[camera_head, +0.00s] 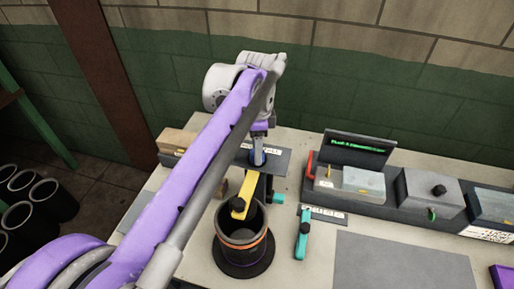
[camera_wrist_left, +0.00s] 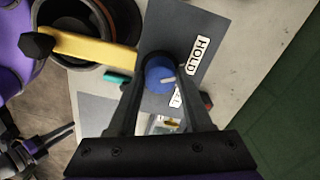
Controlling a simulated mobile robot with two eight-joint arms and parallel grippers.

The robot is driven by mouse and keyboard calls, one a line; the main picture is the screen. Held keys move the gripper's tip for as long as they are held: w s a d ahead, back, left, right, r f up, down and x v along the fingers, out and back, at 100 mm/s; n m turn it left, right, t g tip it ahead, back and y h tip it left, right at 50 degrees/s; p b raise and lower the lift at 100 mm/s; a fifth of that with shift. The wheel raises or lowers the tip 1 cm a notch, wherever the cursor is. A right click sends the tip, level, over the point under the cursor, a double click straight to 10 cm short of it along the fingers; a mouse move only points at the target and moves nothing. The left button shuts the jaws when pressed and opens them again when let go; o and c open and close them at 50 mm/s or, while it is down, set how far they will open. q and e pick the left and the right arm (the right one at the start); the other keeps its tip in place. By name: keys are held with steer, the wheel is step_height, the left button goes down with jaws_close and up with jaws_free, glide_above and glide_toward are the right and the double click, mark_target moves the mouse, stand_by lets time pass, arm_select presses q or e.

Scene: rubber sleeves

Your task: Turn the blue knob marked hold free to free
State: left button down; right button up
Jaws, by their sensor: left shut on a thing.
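The blue knob (camera_wrist_left: 157,73) sits on a dark grey plate (camera_wrist_left: 207,28) in the left wrist view. A white mark on the knob points to the right, between a HOLD label (camera_wrist_left: 201,54) and a second label that is partly hidden by a finger. My left gripper (camera_wrist_left: 160,62) has its two black fingers on either side of the knob and is shut on it. In the head view the left gripper (camera_head: 258,152) reaches down to the plate (camera_head: 278,160), with a bit of blue between its fingers.
A yellow bar (camera_head: 245,190) with a black knob extends from the plate over a dark round pot (camera_head: 243,262) with an orange band. A teal-handled tool (camera_head: 302,236) lies to the right. A dark fixture (camera_head: 400,195) with grey blocks and a green-lit screen (camera_head: 358,146) stands further right.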

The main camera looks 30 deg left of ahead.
steer(key=shift+r, duration=0.1)
arm_select(q)
steer(key=m+p, duration=0.1)
steer(key=m, duration=1)
steer(key=shift+m+p, duration=0.3)
steer(key=shift+p, duration=0.1)
arm_select(e)
steer(key=shift+w+r, duration=0.25)
steer(key=shift+r, duration=0.35)
steer(key=shift+w+r, duration=0.25)
steer(key=shift+r, duration=0.3)
arm_select(q)
steer(key=shift+c, duration=1.6)
jaws_free()
steer(key=shift+r, duration=0.1)
